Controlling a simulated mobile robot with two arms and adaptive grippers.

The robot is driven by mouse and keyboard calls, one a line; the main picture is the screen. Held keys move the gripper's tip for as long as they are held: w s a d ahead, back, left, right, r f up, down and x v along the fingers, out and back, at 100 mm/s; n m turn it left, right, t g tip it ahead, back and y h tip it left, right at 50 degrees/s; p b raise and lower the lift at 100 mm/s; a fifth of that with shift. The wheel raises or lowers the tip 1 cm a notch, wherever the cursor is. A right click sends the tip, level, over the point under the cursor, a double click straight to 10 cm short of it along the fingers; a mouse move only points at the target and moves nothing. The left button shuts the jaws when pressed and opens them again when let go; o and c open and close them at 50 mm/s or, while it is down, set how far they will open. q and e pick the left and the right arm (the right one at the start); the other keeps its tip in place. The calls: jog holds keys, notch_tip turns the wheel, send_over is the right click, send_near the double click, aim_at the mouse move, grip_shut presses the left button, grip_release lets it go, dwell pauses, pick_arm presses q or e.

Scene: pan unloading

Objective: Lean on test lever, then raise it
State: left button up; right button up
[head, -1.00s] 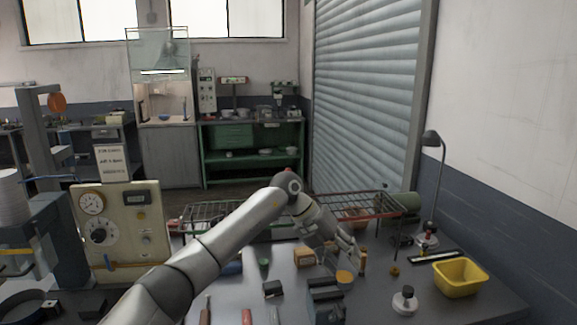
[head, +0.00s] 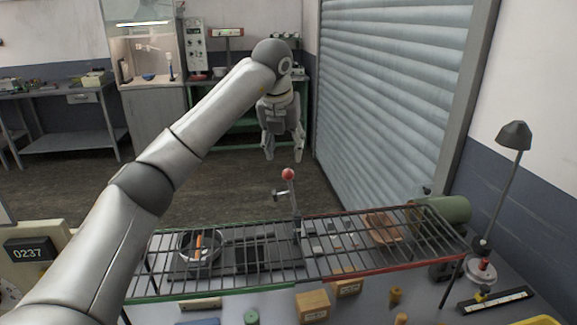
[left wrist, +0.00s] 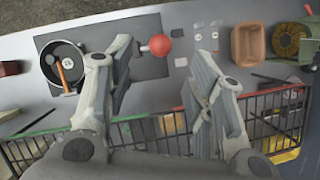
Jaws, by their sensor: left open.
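The test lever shows as a red ball knob (head: 288,174) on a thin upright grey stem, with a small side piece, behind the wire rack. My left gripper (head: 284,157) is open, pointing down just above the knob and not visibly touching it. In the left wrist view the red knob (left wrist: 160,45) appears between the two spread fingers, nearer the left one. The foot of the stem is partly hidden by the rack. My right gripper is not in view.
A wire rack (head: 350,262) with green and red rails spans the bench front. Behind it lie a dark pan (head: 200,247), a brown tray (head: 383,228) and a green cylinder (head: 440,209). A desk lamp (head: 514,136) stands right. Small boxes (head: 313,305) lie below the rack.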

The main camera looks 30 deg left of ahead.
aim_at(287, 170)
pick_arm(q)
jog(key=x, duration=0.1)
jog(key=p+x, duration=0.1)
jog(key=x, duration=0.1)
jog(key=shift+s+d+f, duration=0.2)
jog(key=p+x, duration=0.1)
jog(key=x, duration=0.5)
jog(key=shift+w+a+r+p, duration=0.15)
jog(key=shift+p, duration=0.15)
jog(key=shift+w+f, duration=0.15)
jog(key=shift+f, duration=0.25)
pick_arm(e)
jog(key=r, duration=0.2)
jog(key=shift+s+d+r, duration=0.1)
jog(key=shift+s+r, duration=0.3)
pick_arm(q)
jog(key=c, duration=0.9)
grip_shut()
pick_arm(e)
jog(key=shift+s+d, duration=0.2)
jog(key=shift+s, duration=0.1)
